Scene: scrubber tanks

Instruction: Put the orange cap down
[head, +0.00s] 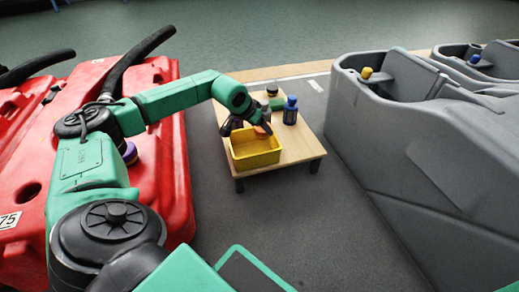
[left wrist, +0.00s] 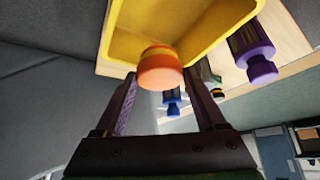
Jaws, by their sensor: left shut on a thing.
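The orange cap (left wrist: 160,68) sits between the fingertips of my left gripper (left wrist: 160,80), which is shut on it. In the left wrist view it appears in front of the yellow bin (left wrist: 208,48). In the head view the left gripper (head: 258,122) is over the far part of the yellow bin (head: 256,160), and a bit of the orange cap (head: 263,129) shows beside the fingers. I cannot tell how far the cap is above the bin floor. The bin stands on a low wooden table (head: 300,153). My right gripper is not in view.
A blue bottle (head: 290,113) and a dark-capped bottle (head: 272,90) stand beside the bin; a purple bottle (left wrist: 252,45) shows in the wrist view. A red tank (head: 180,190) is left, a grey tank (head: 430,160) with a yellow cap (head: 367,72) right. The table's front right is bare.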

